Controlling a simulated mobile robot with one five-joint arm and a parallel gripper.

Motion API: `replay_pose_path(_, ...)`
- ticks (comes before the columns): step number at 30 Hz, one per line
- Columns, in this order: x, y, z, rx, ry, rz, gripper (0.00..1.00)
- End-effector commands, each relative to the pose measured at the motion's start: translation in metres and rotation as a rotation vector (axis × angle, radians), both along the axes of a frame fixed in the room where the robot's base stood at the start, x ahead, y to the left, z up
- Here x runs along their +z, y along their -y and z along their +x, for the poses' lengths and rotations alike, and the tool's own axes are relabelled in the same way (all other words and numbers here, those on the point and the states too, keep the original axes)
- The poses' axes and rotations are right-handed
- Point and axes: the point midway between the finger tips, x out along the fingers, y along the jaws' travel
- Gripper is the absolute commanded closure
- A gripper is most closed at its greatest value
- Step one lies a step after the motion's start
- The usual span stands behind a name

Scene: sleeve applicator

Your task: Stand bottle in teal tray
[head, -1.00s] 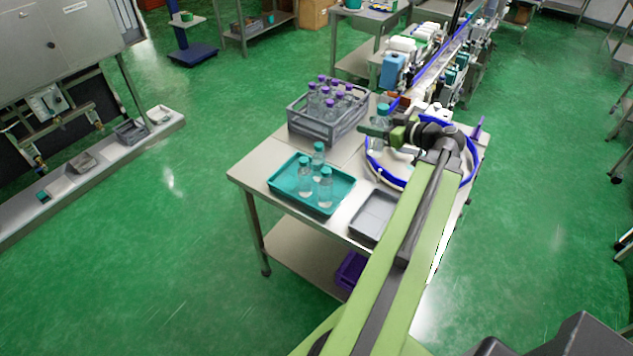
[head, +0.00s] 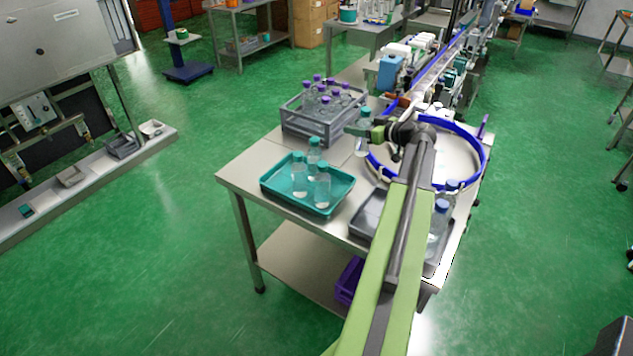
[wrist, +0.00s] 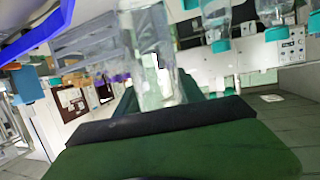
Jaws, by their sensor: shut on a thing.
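The teal tray (head: 342,186) lies on the steel table, left of the grey tray, with three clear teal-capped bottles (head: 299,178) standing upright in it. My gripper (head: 364,132) is shut on another clear bottle with a teal cap (head: 363,115). It holds this bottle about upright, beyond and to the right of the teal tray, near the blue-rimmed ring. In the wrist view the held bottle (wrist: 152,65) shows between the dark fingers, and its cap is out of sight. Other teal-capped bottles (wrist: 220,30) show at the upper right there.
A grey crate (head: 300,125) of purple-capped bottles stands behind the teal tray. A grey tray (head: 368,213) lies to its right, partly behind my arm. Blue-capped bottles (head: 437,235) stand right of my arm. The blue-rimmed ring (head: 484,165) is at the back right.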

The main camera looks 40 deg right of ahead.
Motion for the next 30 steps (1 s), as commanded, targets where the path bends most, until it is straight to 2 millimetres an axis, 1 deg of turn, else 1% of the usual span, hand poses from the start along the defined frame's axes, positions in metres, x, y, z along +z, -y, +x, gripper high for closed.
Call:
replay_pose_path(1,-0.017,-0.018,0.000,0.003,0.001,0.001,1.00)
replay_pose_path(6,-0.045,-0.064,0.006,0.003,0.001,0.000,1.00)
replay_pose_path(9,-0.056,-0.085,0.009,0.003,0.001,0.000,1.00)
replay_pose_path(12,-0.062,-0.097,0.012,0.002,0.000,0.000,1.00)
replay_pose_path(15,-0.062,-0.101,0.013,0.002,0.000,0.001,1.00)
replay_pose_path(19,-0.064,-0.101,0.014,0.002,0.000,0.001,1.00)
replay_pose_path(20,-0.067,-0.101,0.014,0.002,0.000,0.001,1.00)
replay_pose_path(24,-0.093,-0.101,0.014,0.002,0.000,0.000,1.00)
replay_pose_path(26,-0.103,-0.101,0.014,0.002,0.000,0.000,1.00)
replay_pose_path(28,-0.106,-0.101,0.014,0.003,0.000,0.000,1.00)
replay_pose_path(30,-0.102,-0.101,0.014,0.003,0.000,0.000,1.00)
